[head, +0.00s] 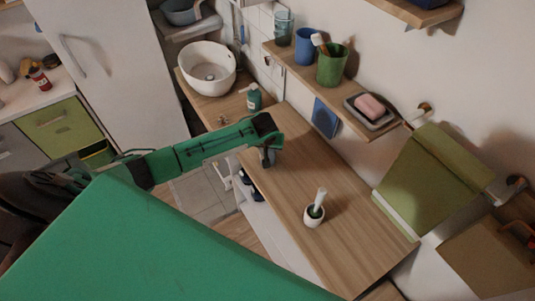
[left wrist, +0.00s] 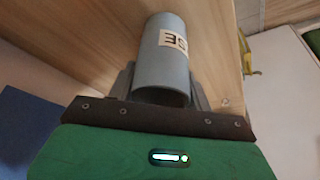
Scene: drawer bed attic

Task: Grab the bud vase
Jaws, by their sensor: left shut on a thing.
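The bud vase (left wrist: 165,60) is a grey-blue cylinder with a pale label carrying dark letters, seen upside down in the left wrist view. My left gripper (left wrist: 162,78) is shut on it, with one dark finger on each side. In the head view my left gripper (head: 268,157) is at the left edge of the wooden counter (head: 310,170), and the vase is mostly hidden there by the gripper. Whether the vase touches the counter cannot be told. My right gripper is not in view.
A white cup with a brush (head: 315,214) stands on the counter, right of the gripper. A teal soap bottle (head: 254,98) and a white basin (head: 207,70) are farther back. A wall shelf (head: 335,95) holds cups and a soap dish (head: 371,110). A green towel (head: 428,180) hangs at right.

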